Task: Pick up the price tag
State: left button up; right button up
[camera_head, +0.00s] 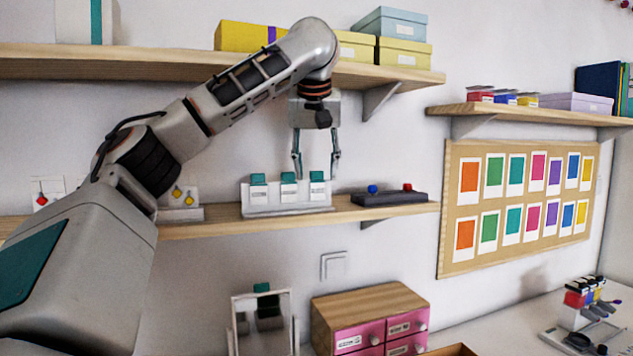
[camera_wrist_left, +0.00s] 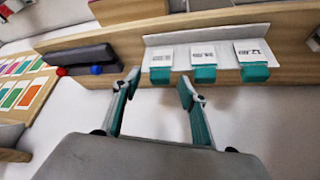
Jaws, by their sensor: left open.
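Three white price tags with teal tops stand in a row in a white holder (camera_head: 290,211) on the lower shelf: a left one (camera_head: 258,192), a middle one (camera_head: 288,190) and a right one (camera_head: 317,189). My left gripper (camera_head: 316,174) points down at the right tag, open and empty, its fingertips spread near that tag's top. In the left wrist view the row is reversed. That same tag (camera_wrist_left: 161,58) lies ahead of the gap between the open fingers (camera_wrist_left: 159,80); contact cannot be told. My right gripper is not in view.
A dark stand (camera_head: 389,198) with a blue and a red bead sits right of the holder on the shelf (camera_head: 225,230). An upper shelf (camera_head: 190,68) with boxes is behind the arm. A colour-card board (camera_head: 450,240) hangs at the right. Pink drawers (camera_head: 358,338) stand below.

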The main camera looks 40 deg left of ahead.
pick_arm(q)
jog(key=c, duration=0.8)
jog(key=shift+r, duration=0.15)
